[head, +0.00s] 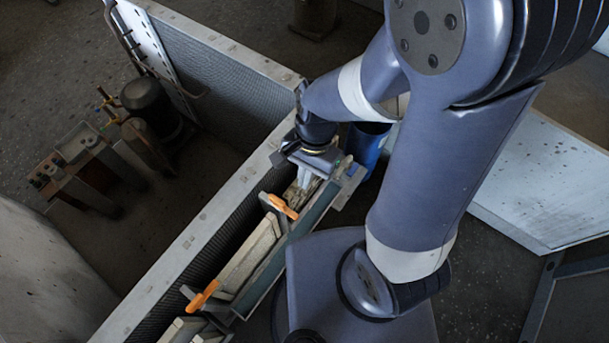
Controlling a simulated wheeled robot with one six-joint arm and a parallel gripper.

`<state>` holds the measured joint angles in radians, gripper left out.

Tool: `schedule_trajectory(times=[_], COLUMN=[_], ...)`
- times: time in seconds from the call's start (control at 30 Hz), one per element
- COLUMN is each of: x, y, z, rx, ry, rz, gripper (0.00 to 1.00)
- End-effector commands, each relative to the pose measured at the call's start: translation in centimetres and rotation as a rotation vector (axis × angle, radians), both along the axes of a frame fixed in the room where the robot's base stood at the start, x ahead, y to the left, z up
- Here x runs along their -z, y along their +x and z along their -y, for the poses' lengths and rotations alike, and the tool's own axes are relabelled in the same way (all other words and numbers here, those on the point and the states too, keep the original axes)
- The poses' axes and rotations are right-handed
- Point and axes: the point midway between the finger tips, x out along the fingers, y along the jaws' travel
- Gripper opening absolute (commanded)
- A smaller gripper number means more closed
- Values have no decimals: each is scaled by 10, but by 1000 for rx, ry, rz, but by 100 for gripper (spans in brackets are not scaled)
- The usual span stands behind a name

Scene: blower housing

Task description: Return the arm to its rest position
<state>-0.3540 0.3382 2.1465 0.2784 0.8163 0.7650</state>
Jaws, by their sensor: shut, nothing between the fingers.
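My gripper (307,178) points down at the end of my arm, near the middle of the head view. It is shut, with nothing seen between the fingers. It is over the far end of a long narrow tray (268,268) beside the metal-edged wall. Pale and grey pieces lie in the tray under and near the fingers. Whether the fingertips touch anything there cannot be told. My arm hides much of the area to the right of the gripper.
Two orange handles (283,207) (202,296) stick up along the tray. The wall with a pale metal rim (215,232) runs close along its left. A blue cylinder (367,145) stands just behind the gripper. A pale tabletop (545,185) is at the right. Dark tanks (150,105) stand beyond the wall.

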Motion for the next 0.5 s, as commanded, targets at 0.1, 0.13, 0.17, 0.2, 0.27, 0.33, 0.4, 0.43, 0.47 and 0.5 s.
schedule_trajectory(times=[0.1, 0.13, 0.17, 0.2, 0.27, 0.33, 0.4, 0.43, 0.47, 0.5], x=[0, 0, 0, 0, 0, 0, 1, 1, 2, 4], y=[0, 0, 0, 0, 0, 0, 0, 0, 0, -1], z=[0, 0, 0, 0, 0, 0, 0, 0, 0, 0], rx=[0, 0, 0, 0, 0, 0, 0, 0, 0, 0], ry=[0, 0, 0, 0, 0, 0, 0, 0, 0, 0], rz=[0, 0, 0, 0, 0, 0, 0, 0, 0, 0], gripper=[0, 0, 0, 0, 0, 0, 0, 0, 0, 0])
